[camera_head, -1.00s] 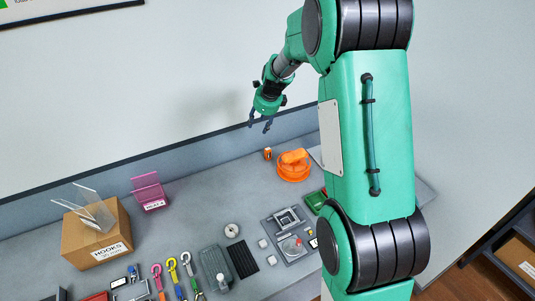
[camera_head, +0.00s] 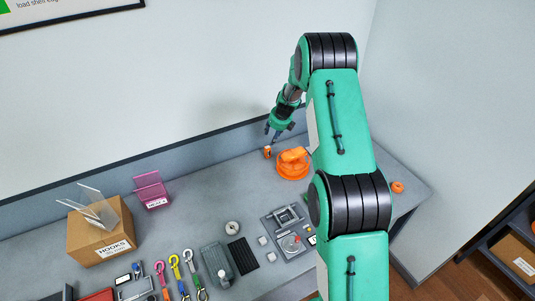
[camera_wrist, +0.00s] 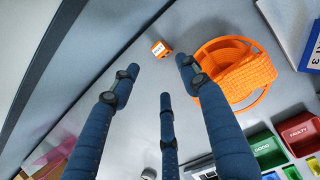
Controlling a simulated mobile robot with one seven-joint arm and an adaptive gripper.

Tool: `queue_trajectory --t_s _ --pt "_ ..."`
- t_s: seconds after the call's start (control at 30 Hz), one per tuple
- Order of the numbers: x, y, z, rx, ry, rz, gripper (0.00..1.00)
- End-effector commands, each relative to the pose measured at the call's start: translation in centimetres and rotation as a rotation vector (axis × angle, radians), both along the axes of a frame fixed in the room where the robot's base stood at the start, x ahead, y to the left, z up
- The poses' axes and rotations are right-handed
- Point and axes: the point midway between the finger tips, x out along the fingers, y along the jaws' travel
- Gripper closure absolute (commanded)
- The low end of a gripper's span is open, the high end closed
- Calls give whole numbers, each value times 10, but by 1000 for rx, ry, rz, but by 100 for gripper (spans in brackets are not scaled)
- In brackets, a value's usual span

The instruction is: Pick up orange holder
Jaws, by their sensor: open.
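A small orange block-like holder (camera_head: 267,153) with a white label stands near the back of the grey bench. In the wrist view the labelled orange holder (camera_wrist: 161,49) lies just beyond my fingertips. A larger round orange item (camera_head: 292,164) with a woven part (camera_wrist: 238,75) sits to its right. I cannot tell for sure which of the two is the task's holder. My gripper (camera_head: 271,136) is above the small one, pointing down. In the wrist view my gripper (camera_wrist: 158,78) has its three blue fingers spread, with nothing between them.
The back wall's grey ledge (camera_head: 150,178) runs close behind my gripper. Green (camera_wrist: 268,149) and red (camera_wrist: 297,132) bins stand beside the round orange item. A pink stand (camera_head: 151,190) and a cardboard box (camera_head: 98,240) are at the left. Bench between them is clear.

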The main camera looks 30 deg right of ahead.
Motion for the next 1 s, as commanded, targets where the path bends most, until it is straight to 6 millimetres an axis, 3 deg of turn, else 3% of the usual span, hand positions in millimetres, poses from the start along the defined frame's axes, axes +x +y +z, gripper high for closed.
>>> queue_trajectory --t_s 0.37,1.0 --pt "2 0 -6 0 1 2 55" --pt "30 1 -72 0 1 2 55"
